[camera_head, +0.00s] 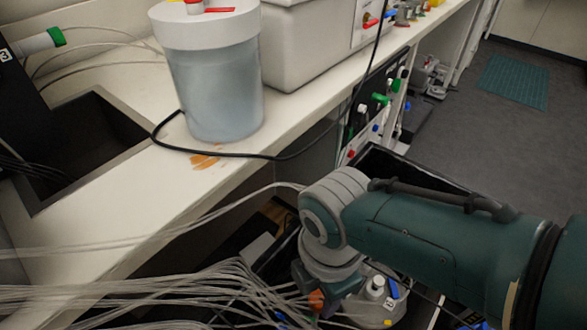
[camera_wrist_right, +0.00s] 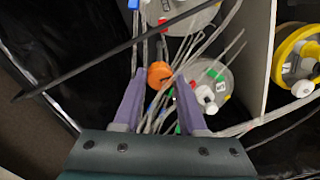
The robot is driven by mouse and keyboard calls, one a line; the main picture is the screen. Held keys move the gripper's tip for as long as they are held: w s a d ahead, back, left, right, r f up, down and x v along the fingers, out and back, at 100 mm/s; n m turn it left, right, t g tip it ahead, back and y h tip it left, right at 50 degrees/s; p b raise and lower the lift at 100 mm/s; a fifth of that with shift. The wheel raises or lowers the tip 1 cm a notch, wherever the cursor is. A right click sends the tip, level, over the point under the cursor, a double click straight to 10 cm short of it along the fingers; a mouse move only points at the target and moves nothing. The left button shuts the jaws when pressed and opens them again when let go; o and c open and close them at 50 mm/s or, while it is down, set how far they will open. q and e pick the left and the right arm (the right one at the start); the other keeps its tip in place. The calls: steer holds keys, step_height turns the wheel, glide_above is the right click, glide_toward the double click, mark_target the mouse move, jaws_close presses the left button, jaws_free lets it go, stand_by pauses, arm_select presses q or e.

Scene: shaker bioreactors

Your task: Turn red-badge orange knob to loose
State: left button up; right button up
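An orange knob (camera_wrist_right: 159,74) shows in the right wrist view, on or beside a grey round vessel lid. It also shows in the head view as a small orange piece (camera_head: 316,299) under my right wrist. My right gripper (camera_wrist_right: 161,80) has two purple fingers spread apart, with the knob between or just past their tips. I see gaps on both sides of the knob, and cannot tell its depth from the fingers. A small red mark (camera_wrist_right: 162,21) sits on the upper vessel lid. I cannot tell which badge belongs to the knob. My left gripper is out of view.
Many pale tubes (camera_head: 200,290) run around the vessels. A dark rod (camera_wrist_right: 110,52) crosses the wrist view. A grey lid with a white cap (camera_wrist_right: 205,92) is close on the right; a yellow-rimmed vessel (camera_wrist_right: 284,50) stands beyond a divider (camera_wrist_right: 258,50). A large container (camera_head: 215,90) stands on the bench.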

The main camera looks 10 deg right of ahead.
steer(key=o, duration=0.4)
step_height(320, 180, up, 10)
steer(key=p, duration=0.6)
steer(key=shift+p, duration=0.4)
